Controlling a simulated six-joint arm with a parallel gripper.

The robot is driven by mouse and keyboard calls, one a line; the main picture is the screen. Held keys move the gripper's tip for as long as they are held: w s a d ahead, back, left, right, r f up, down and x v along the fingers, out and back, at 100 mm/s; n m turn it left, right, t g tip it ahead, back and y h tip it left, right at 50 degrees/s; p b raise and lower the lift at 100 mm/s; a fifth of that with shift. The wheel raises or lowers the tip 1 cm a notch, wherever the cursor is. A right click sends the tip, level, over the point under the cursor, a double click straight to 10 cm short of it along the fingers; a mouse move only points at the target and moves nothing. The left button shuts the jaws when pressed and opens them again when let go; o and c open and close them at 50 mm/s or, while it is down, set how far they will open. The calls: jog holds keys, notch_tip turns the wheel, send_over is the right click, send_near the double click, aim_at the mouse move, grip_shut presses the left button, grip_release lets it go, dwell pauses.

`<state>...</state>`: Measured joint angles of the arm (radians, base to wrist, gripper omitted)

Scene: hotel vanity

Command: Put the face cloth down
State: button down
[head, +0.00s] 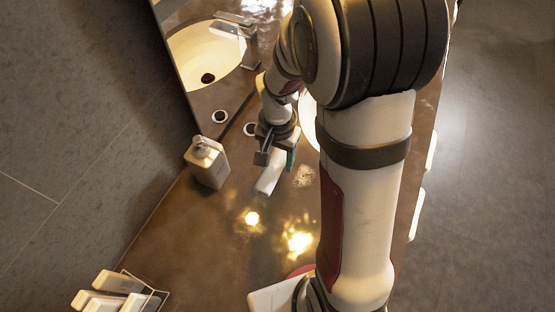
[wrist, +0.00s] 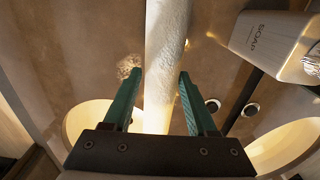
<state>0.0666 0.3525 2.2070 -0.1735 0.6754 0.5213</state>
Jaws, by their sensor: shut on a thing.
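The face cloth (head: 269,177) is a white, long rolled shape in the head view. It also shows in the wrist view (wrist: 168,38), running away from me between the green fingers. My gripper (head: 277,158) is low over the brown counter and shut on the cloth near one end. In the wrist view the two fingers of my gripper (wrist: 161,75) stand on either side of the cloth. The cloth's far end points toward the open counter. I cannot tell whether its underside touches the counter.
A soap dispenser (head: 207,164) stands left of the cloth. A wire basket (head: 155,294) with white items is at bottom left. A pale lacy patch (head: 304,175) lies right of the cloth. The sink (head: 309,118) is mostly behind my arm. The counter (head: 195,230) is bare in front.

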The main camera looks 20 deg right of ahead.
dwell(0.5)
jog(key=s+r, duration=0.3)
jog(key=s, duration=0.3)
send_over(240, 208)
jog(key=f, duration=0.6)
jog(key=shift+s+d+f, duration=0.1)
jog(key=shift+d+f, duration=0.15)
jog(key=shift+d, duration=0.05)
jog(key=shift+a+f, duration=0.15)
jog(key=shift+f, duration=0.95)
jog(key=shift+a+f, duration=0.15)
jog(key=shift+f, duration=0.95)
jog(key=shift+f, duration=0.1)
jog(key=shift+c, duration=1)
grip_release()
